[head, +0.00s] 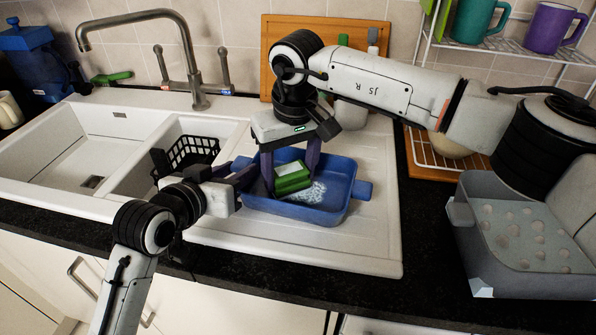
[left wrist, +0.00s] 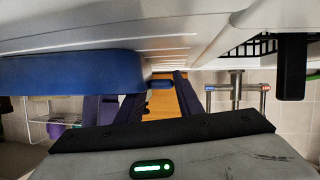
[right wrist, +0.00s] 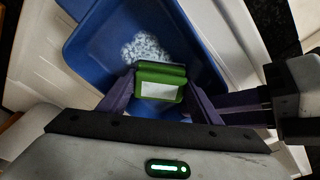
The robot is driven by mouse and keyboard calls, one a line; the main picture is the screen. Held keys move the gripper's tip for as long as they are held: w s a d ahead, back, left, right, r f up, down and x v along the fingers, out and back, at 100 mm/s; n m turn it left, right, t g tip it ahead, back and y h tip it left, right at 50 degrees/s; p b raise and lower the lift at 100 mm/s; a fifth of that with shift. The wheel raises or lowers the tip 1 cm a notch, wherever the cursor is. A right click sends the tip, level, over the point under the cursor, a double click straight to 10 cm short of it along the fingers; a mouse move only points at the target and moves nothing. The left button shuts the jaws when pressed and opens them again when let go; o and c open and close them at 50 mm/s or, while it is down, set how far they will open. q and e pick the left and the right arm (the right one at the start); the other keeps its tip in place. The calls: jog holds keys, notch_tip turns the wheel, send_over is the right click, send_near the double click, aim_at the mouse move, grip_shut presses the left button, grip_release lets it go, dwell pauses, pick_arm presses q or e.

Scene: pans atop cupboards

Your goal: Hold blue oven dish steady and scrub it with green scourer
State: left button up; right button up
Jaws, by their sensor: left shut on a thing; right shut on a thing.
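The blue oven dish (head: 345,192) sits on the white draining board, with a white foamy patch (head: 313,193) on its inside floor. My left gripper (head: 247,176) is shut on the dish's left handle, low beside the dish; in the left wrist view the small blue handle (left wrist: 161,84) shows between the fingers. My right gripper (head: 291,172) reaches down into the dish, shut on the green scourer (head: 292,180). In the right wrist view the scourer (right wrist: 160,82) has a pale label and lies beside the foam (right wrist: 146,49). Its contact with the dish floor is hidden.
The tap (head: 192,70) and white sink (head: 75,155) are at left, with a black basket (head: 190,153) in the small basin. A wooden board (head: 285,28) stands behind. A mug rack (head: 480,50) is at back right. A grey tub (head: 490,250) is at right.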

aim_at(314, 193)
jog(key=shift+a+f, duration=0.2)
jog(key=shift+a, duration=0.6)
jog(key=shift+s+d+r, duration=0.1)
jog(key=shift+s+d, duration=0.15)
jog(key=shift+d, duration=0.85)
jog(key=shift+s+d+r, duration=0.1)
jog(key=shift+s+d, duration=0.15)
jog(key=shift+d, duration=0.9)
jog(key=shift+s+d, duration=0.25)
jog(key=shift+d, duration=0.85)
jog(key=o, duration=0.7)
jog(key=shift+f, duration=0.65)
jog(key=c, duration=1)
jog(key=shift+r, duration=2.5)
